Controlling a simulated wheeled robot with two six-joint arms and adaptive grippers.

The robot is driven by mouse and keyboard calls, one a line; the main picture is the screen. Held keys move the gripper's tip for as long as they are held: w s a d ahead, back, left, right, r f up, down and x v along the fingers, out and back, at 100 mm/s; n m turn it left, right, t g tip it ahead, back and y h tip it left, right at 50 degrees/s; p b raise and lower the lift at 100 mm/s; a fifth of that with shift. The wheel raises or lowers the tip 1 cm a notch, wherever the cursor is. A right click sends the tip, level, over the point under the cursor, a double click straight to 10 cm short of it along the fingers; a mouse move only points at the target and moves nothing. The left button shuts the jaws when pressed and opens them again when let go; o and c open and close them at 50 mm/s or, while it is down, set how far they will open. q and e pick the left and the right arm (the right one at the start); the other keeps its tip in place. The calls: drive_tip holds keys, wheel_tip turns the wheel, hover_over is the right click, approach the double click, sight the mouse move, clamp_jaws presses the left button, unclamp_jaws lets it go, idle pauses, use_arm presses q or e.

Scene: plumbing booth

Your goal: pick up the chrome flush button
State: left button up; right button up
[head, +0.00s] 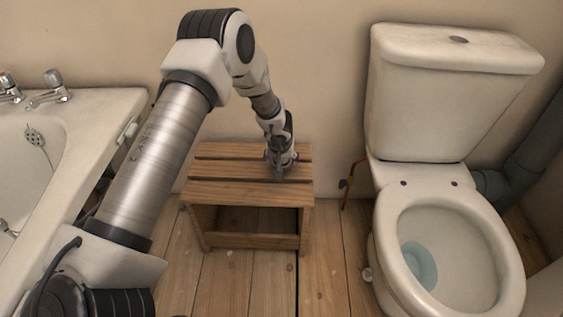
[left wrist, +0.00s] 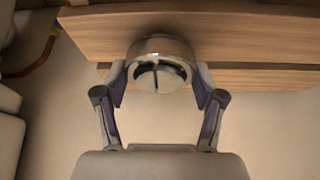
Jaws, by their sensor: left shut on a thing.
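The chrome flush button (left wrist: 159,65) is a round, shiny piece with a split face, seen in the left wrist view at the slatted wooden stool. My left gripper (left wrist: 159,88) is shut on it, with one finger on each side. In the head view my left gripper (head: 280,170) is at the top of the wooden stool (head: 225,190), and the button is hard to make out there. I cannot tell whether the button touches the slats. My right gripper is not in view.
A toilet (head: 455,100) with a lidded cistern stands to the right; a dark oval (head: 459,40) shows in its lid. A bathtub (head: 95,110) with taps is at the left. A red hose (head: 350,182) hangs between stool and toilet. Bare floorboards (head: 325,265) lie in front.

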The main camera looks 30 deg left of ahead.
use_arm(q)
wheel_tip(320, 180, up, 5)
drive_tip(key=p, duration=0.4)
drive_tip(key=shift+f, duration=0.2)
drive_tip(key=shift+s+d+f+b, duration=0.4)
drive_tip(key=shift+s+f+b, duration=0.25)
drive_tip(key=shift+b, duration=0.25)
drive_tip(key=s+d+b, duration=0.2)
drive_tip(key=s, duration=0.1)
drive_tip(key=shift+s+d+f, duration=0.1)
drive_tip(key=shift+s+d, duration=0.1)
drive_tip(key=s+d+r+b, duration=0.1)
drive_tip(key=s+d+b, duration=0.2)
drive_tip(key=s+d, duration=0.2)
drive_tip(key=s, duration=0.3)
drive_tip(key=shift+s+d+r, duration=0.3)
drive_tip(key=shift+d+r, duration=0.05)
drive_tip(key=shift+r, duration=0.05)
